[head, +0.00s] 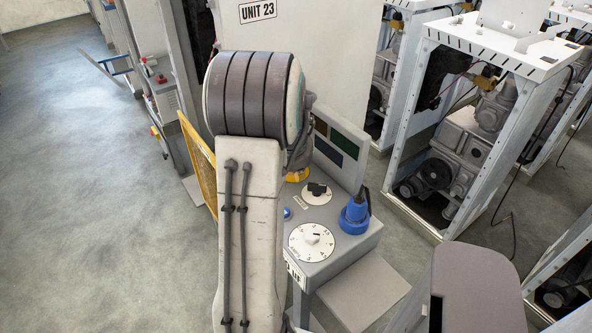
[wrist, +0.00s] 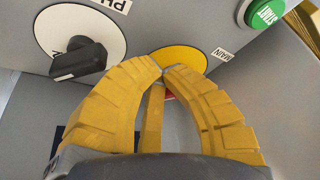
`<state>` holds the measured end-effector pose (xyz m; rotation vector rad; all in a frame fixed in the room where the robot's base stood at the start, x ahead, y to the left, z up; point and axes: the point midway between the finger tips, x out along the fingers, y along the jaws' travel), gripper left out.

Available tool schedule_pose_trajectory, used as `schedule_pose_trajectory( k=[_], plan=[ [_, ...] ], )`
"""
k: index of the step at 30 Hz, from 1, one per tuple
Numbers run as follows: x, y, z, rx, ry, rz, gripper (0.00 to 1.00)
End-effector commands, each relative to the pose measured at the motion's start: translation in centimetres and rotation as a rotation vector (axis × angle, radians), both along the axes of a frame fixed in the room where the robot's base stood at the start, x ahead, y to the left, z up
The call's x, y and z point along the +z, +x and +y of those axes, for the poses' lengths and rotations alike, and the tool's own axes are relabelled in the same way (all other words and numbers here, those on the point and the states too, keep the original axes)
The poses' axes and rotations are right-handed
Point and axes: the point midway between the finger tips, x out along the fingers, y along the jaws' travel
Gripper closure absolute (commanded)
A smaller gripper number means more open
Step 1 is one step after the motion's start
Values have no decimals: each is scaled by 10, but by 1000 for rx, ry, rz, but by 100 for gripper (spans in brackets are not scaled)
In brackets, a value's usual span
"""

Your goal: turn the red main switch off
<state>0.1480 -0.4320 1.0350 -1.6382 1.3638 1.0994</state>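The main switch shows in the wrist view as a yellow round plate (wrist: 186,58) beside a MAIN label. A small bit of the red handle (wrist: 169,97) shows between my fingers; the rest is hidden behind them. My gripper (wrist: 163,70) has its yellow fingers drawn close together at the tips, in front of the plate. Whether they clasp the handle or only stand around it cannot be made out. In the head view the yellow plate (head: 298,175) peeks out beside my arm, which hides my fingertips and the red handle.
A black knob (wrist: 80,60) on a white dial is left of the switch. A green START button (wrist: 266,12) is at upper right. The head view shows a numbered dial (head: 311,240) and a blue plug (head: 355,214) on the same panel. Open floor (head: 90,180) lies left.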

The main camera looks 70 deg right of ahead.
Motion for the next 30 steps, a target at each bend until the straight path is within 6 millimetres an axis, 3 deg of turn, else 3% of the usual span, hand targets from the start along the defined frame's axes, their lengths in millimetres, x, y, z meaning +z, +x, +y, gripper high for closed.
schedule_pose_trajectory(
  k=[30],
  plan=[
    [-2, -6, -5, -3, -4, 4, 100]
  ],
)
